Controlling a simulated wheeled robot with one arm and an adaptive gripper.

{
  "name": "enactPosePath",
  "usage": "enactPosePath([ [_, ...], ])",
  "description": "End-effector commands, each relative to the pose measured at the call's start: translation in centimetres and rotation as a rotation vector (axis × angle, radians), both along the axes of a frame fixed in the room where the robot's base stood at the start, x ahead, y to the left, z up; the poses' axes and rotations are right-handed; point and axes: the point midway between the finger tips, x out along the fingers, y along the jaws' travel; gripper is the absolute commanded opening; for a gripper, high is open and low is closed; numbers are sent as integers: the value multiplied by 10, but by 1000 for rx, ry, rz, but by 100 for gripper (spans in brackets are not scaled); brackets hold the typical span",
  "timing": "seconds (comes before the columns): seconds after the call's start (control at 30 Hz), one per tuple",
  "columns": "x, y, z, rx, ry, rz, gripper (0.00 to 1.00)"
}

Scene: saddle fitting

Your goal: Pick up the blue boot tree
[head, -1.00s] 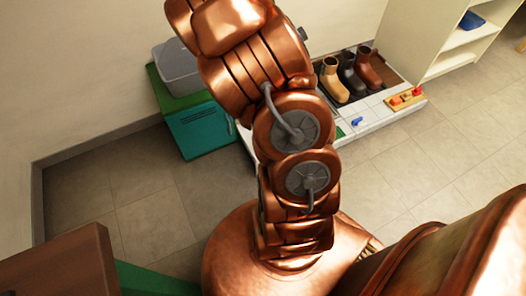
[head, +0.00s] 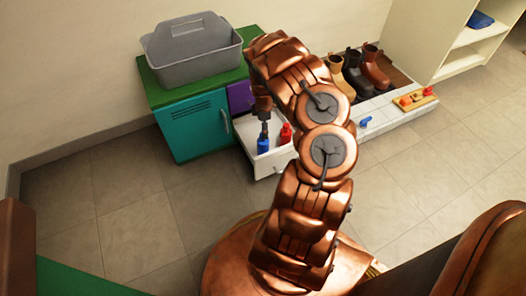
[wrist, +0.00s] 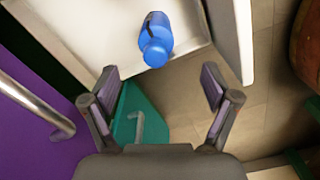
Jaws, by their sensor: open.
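My gripper is open and empty. In the head view my gripper (head: 264,122) is small, just above the boot tree; whether they touch cannot be told there.
The teal cabinet (head: 190,132) with a purple front (head: 240,97) carries a grey caddy (head: 195,52). The floor is clear.

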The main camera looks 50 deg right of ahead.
Motion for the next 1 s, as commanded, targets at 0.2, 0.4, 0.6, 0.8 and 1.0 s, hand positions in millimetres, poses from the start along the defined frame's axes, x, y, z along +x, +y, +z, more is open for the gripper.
enactPosePath([
  [0.2, 3, 1, -23, 11, -12, 17, 87],
  [0.4, 3, 1, -38, 10, -11, 15, 87],
  [0.6, 4, 0, -50, 10, -10, 15, 87],
  [0.8, 8, 0, -73, 12, -9, 16, 87],
  [1.0, 8, 1, -90, 11, -11, 15, 87],
])
